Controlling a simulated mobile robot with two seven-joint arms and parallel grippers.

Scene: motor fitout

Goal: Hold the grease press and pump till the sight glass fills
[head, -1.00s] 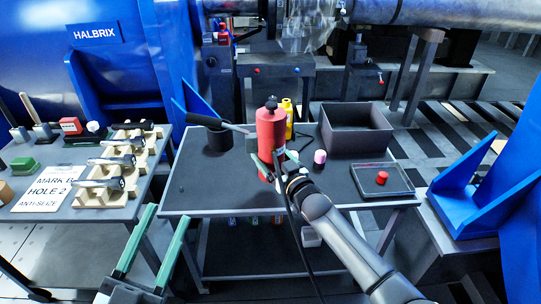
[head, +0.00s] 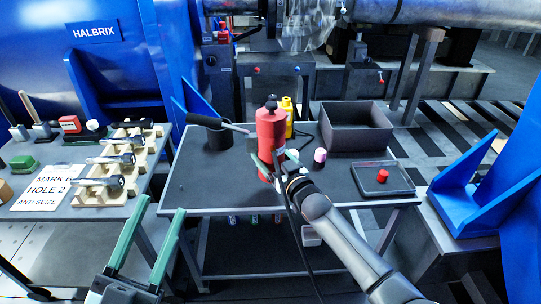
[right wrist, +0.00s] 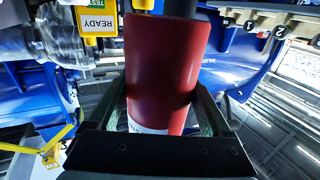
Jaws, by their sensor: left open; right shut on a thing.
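The grease press (head: 270,130) is a red upright cylinder with a black cap, near the middle of the dark table in the head view. It also fills the middle of the right wrist view (right wrist: 165,65). My right gripper (head: 270,170) is shut around its lower body, with a finger on each side. A pale rod with a dark grip (head: 190,113) reaches left from the press's upper part, above a black cup. My left gripper (head: 162,206) is open and empty, in front of the table's left corner, apart from the press. I cannot make out the sight glass.
A grey bin (head: 357,137) and a shallow tray (head: 400,185) with a red piece are farther right. The table's front left is clear.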

